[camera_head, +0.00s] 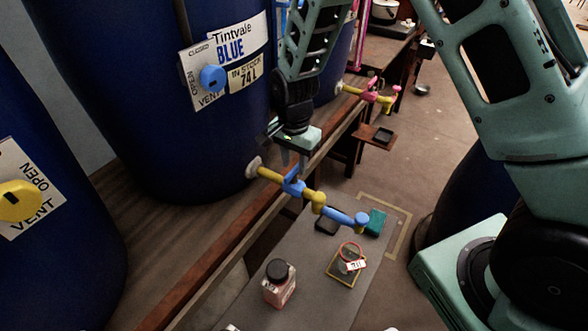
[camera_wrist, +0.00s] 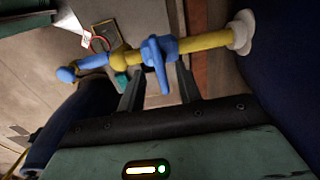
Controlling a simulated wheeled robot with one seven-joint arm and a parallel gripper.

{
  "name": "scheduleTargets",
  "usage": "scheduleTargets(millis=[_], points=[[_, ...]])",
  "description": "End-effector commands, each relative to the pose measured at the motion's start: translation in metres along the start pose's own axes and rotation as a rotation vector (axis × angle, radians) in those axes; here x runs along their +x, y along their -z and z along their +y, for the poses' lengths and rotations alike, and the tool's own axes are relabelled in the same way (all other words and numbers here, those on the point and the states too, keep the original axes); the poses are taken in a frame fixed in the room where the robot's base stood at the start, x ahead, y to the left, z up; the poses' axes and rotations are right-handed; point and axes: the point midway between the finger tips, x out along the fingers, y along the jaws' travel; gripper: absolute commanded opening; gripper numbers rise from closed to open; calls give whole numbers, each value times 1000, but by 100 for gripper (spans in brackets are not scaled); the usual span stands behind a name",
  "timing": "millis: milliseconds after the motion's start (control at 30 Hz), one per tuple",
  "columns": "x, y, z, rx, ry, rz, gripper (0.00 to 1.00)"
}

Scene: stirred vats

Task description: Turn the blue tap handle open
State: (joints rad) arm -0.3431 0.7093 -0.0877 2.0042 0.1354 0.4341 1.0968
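The blue tap handle (camera_head: 293,185) sits on a yellow pipe (camera_head: 270,174) coming out of the dark blue Tintvale BLUE vat (camera_head: 160,120). In the wrist view the handle (camera_wrist: 157,62) is a blue lever lying across the pipe. The blue spout end (camera_head: 348,217) reaches out to the right. My gripper (camera_head: 292,158) points down just above the handle. In the wrist view my gripper (camera_wrist: 161,76) has its two dark fingers apart, one on either side of the lever. I see gaps beside the lever; whether a finger touches it is unclear.
A blue vent knob (camera_head: 212,78) is on the vat's label plate. Below the spout, a red-rimmed vessel (camera_head: 350,251) stands on a yellow-edged square, beside a black-capped bottle (camera_head: 280,284) and a teal block (camera_head: 375,222). A pink-handled tap (camera_head: 372,96) is further back.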

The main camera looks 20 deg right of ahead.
Motion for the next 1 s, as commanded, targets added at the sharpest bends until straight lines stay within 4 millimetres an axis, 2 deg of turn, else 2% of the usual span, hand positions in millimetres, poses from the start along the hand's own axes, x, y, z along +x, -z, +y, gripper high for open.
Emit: scheduleTargets(millis=[33,200,600,733,1000], points=[[9,0,1,1,-3,-1,35],[26,0,0,-1,-1,-1,35],[32,0,0,-1,1,0,35],[32,0,0,-1,1,0,0],[32,0,0,-10,1,0,0]])
